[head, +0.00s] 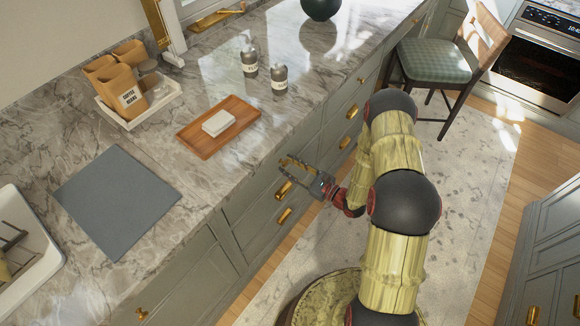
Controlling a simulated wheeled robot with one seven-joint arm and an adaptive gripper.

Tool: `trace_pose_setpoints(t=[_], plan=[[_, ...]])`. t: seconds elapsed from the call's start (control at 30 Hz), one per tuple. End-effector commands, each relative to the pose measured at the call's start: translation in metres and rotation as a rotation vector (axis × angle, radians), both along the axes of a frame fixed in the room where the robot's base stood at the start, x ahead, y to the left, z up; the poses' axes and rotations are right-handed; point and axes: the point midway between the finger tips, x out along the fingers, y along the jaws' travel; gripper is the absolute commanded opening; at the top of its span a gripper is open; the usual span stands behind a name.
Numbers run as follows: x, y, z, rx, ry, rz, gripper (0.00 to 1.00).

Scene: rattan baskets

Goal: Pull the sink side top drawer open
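The grey-green drawer fronts run below the marble counter. The drawer stack nearer the sink has a top drawer with a gold handle (283,190), and another gold handle (284,216) sits below it. The top drawer looks shut. My gripper (284,169) is beside this drawer front, with its fingers spread apart and pointing toward the cabinet. It is close to the top handle and slightly above it in the picture. I cannot tell whether a finger touches the handle. Nothing shows between the fingers.
The white sink (22,235) is at the far left. On the counter (215,75) are a grey mat (117,200), a wooden tray (190,140) with a white block, a white caddy (150,112) and two bottles. A stool (436,61) stands at the back right. The rug beside my arm is clear.

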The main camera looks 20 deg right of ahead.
Motion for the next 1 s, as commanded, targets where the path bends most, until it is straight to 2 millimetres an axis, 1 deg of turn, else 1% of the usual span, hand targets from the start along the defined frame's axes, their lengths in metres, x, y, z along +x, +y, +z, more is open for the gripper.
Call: trace_pose_setpoints(t=[0.03, 0.4, 0.5, 1.0], plan=[[-0.0001, -0.0001, 0.0, 0.0, 0.0, 0.0, 0.26], [-0.0001, -0.0001, 0.0, 0.0, 0.0, 0.0, 0.04], [0.0, -0.0001, 0.0001, 0.0, 0.0, 0.0, 0.0], [-0.0003, -0.0013, 0.0002, -0.001, -0.001, -0.001, 0.0]])
